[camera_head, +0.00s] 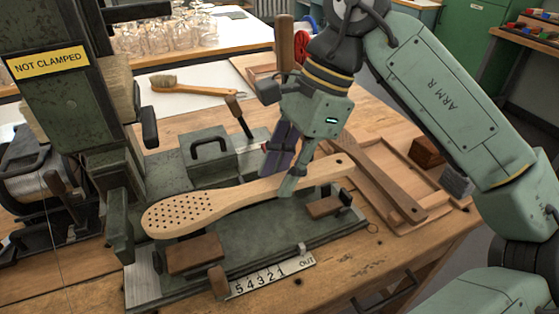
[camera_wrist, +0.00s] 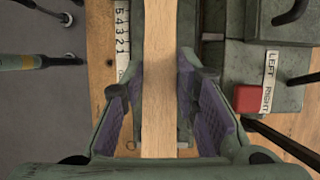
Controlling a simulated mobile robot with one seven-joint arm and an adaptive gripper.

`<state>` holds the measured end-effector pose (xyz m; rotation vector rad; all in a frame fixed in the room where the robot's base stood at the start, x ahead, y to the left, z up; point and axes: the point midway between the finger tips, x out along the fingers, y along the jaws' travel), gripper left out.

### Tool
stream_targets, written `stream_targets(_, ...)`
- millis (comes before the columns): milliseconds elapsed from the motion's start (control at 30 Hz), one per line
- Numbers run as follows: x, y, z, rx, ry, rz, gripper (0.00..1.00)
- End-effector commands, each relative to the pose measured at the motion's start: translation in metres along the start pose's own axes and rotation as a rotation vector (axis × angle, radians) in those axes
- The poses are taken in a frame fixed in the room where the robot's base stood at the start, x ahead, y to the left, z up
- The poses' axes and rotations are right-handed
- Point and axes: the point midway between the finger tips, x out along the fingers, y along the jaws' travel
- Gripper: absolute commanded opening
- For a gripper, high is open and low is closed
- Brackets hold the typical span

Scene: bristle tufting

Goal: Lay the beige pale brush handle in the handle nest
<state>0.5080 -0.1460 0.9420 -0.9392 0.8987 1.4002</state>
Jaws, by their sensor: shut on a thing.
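The beige pale brush handle (camera_head: 185,212) lies across the middle of the head view, its wide drilled head to the left and its narrow end to the right. My gripper (camera_head: 285,178) is shut on its shaft; in the wrist view the shaft (camera_wrist: 159,85) runs between the purple pads. The handle nest appears to be the green bed (camera_head: 270,237) with brown wooden blocks (camera_head: 195,254) and (camera_head: 324,207). The handle is over this bed, its head behind the left block. I cannot tell whether it touches the nest.
A machine column labelled NOT CLAMPED (camera_head: 47,62) stands left. A numbered scale (camera_head: 272,278) runs along the bed's front. A wooden tray (camera_head: 410,222) with a darker handle (camera_head: 378,178) lies right. A bristled brush (camera_head: 190,86) lies behind. A red button (camera_wrist: 247,98) shows in the wrist view.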

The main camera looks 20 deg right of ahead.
Motion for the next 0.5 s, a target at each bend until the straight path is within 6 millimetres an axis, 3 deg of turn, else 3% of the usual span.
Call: stream_targets(500,0.045,0.0,-0.019,0.002,-0.001,-0.001,0.0)
